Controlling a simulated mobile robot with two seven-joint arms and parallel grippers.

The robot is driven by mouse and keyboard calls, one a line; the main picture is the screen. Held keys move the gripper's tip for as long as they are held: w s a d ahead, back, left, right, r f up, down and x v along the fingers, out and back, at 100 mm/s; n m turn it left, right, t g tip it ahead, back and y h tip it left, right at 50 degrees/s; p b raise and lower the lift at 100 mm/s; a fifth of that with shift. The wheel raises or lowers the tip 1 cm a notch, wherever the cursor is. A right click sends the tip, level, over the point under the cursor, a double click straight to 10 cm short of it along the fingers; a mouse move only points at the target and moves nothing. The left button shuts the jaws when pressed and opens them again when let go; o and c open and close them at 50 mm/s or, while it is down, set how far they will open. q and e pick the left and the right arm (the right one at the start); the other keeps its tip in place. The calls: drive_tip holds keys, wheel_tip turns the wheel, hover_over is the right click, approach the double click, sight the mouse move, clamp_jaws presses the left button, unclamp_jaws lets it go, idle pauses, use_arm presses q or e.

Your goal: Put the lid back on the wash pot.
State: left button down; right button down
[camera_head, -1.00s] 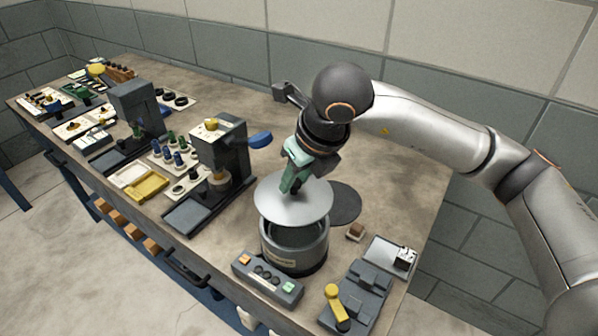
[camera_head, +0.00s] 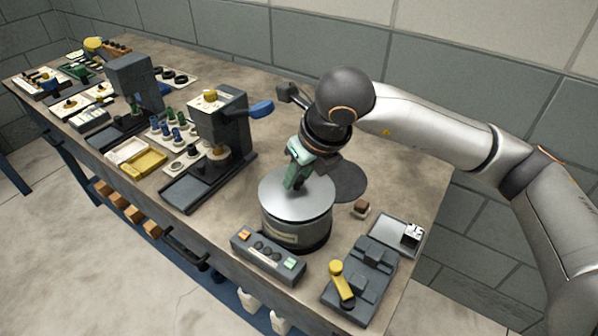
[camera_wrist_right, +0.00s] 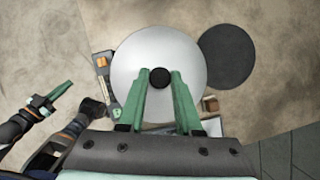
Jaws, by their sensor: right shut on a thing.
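The wash pot (camera_head: 297,233) is a round grey metal vessel with a label, standing near the front right end of the bench. Its lid (camera_head: 285,200) is a flat silver disc and now lies level over the pot's mouth, hiding the inside. My right gripper (camera_head: 293,181) is above the lid, shut on its dark knob. In the right wrist view the knob (camera_wrist_right: 160,78) sits between the green fingertips, at the middle of the lid (camera_wrist_right: 135,65). Whether the rim is fully seated all round cannot be told. My left gripper is not in the head view; a green-fingered gripper (camera_wrist_right: 52,98) shows at the left in the right wrist view.
A dark round mat (camera_head: 347,182) lies behind the pot. A control box (camera_head: 268,256) with buttons stands in front. A grey fixture with a yellow handle (camera_head: 341,281) and a small brown block (camera_head: 361,208) are to the right. A press (camera_head: 218,130) stands to the left.

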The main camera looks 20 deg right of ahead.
drive_tip(key=b, duration=0.3)
drive_tip(key=shift+f, duration=0.15)
idle(3.2)
idle(0.3)
drive_tip(key=c, duration=0.5)
unclamp_jaws()
drive_tip(key=shift+o, duration=0.3)
drive_tip(key=o, duration=0.4)
drive_tip(key=shift+r+p, duration=1.95)
drive_tip(key=shift+r, duration=1.6)
